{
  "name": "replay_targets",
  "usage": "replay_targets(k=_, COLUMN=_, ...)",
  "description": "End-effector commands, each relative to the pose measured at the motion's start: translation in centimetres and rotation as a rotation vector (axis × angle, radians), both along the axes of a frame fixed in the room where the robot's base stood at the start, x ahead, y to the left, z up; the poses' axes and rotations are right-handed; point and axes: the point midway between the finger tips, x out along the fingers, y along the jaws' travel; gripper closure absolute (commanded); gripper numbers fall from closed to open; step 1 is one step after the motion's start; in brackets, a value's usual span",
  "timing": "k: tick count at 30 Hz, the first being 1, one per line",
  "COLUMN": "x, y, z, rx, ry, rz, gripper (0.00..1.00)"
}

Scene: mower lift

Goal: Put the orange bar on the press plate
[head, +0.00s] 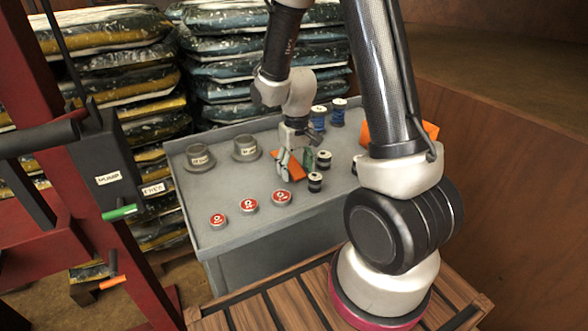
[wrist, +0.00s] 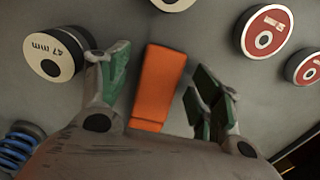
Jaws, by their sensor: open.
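The orange bar (wrist: 160,82) lies on the grey bench top (head: 228,185). In the wrist view it stands between the two green-padded fingers of my gripper (wrist: 163,88), with a visible gap on each side. The fingers are open and hold nothing. In the head view my gripper (head: 287,160) is low over the bench, and the bar (head: 293,172) shows partly behind the fingers. Whether the bar touches a finger pad at its near end I cannot tell. I cannot make out a press plate in either view.
Red-topped discs (head: 250,204) lie along the bench's near side; grey labelled cylinders (head: 246,148) stand at its back left. Black-and-white spools (head: 315,182) and blue springs (head: 338,116) stand to the right. A red frame (head: 140,265) with levers is at left. Stacked bags (head: 225,55) are behind.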

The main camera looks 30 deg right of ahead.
Motion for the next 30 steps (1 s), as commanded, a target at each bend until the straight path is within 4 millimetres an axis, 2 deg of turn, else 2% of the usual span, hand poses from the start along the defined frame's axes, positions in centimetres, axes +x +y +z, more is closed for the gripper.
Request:
replay_targets(k=17, x=-0.02, y=0.0, z=-0.46, rx=0.0, ry=0.001, rz=0.0, gripper=0.36)
replay_targets(k=20, x=-0.02, y=0.0, z=-0.45, rx=0.0, ry=0.001, rz=0.0, gripper=0.5)
replay_targets(k=28, x=-0.01, y=0.0, z=-0.45, rx=0.0, ry=0.0, rz=0.0, gripper=0.99)
replay_targets(k=30, x=0.03, y=0.0, z=-0.41, rx=0.0, ry=-0.001, rz=0.0, gripper=1.0)
